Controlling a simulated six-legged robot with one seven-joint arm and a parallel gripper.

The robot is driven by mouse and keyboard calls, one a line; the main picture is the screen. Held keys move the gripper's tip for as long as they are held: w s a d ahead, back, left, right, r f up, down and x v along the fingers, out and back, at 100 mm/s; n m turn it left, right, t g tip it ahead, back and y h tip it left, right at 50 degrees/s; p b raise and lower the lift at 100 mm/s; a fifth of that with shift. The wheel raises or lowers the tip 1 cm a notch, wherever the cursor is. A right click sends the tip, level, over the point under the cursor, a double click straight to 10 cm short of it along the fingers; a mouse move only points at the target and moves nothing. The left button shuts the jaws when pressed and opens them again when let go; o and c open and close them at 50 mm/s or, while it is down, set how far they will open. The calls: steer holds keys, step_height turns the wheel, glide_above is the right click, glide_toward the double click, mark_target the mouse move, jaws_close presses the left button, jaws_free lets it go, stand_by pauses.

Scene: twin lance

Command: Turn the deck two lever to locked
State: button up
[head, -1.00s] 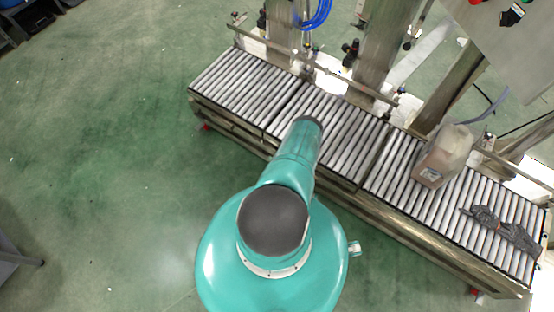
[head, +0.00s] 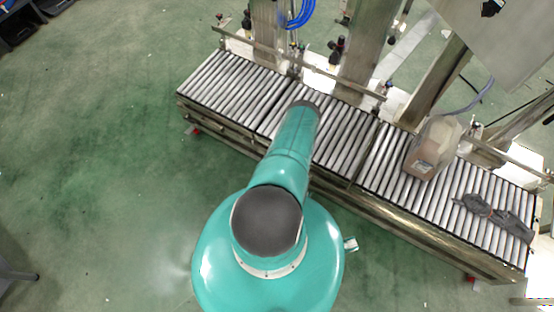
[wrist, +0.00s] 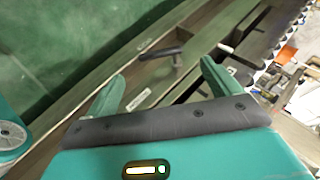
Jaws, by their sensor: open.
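A dark lever handle (wrist: 160,52) with a small grey pivot stands out from a long rail in the wrist view. It lies ahead of and between the fingertips in the picture; I cannot tell how far off it is or whether a finger touches it. No lock marking can be read. My gripper (wrist: 162,69) shows two teal fingers spread wide apart with nothing held between them. In the head view my arm reaches up to the near side of the conveyor and hides the gripper; the lever cannot be made out there.
A roller conveyor (head: 235,90) crosses the head view, with a beige canister (head: 432,150) and a dark grey item (head: 492,215) on its right part. Metal posts (head: 362,60) and a rail stand behind it. Green floor is clear on the left.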

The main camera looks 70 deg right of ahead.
steer(key=v, duration=0.8)
steer(key=shift+s+a, duration=0.1)
steer(key=shift+r, duration=0.15)
steer(key=c, duration=0.5)
steer(key=d+r+g, duration=0.1)
steer(key=w+d+r+n+g+y, duration=0.1)
steer(key=w+d+r+n+g, duration=0.1)
steer(key=shift+r+g+y, duration=0.1)
steer(key=shift+g+y, duration=0.2)
steer(key=shift+g, duration=0.1)
jaws_close()
steer(key=w+a+x, duration=0.1)
steer(key=x, duration=1.2)
steer(key=shift+w, duration=0.3)
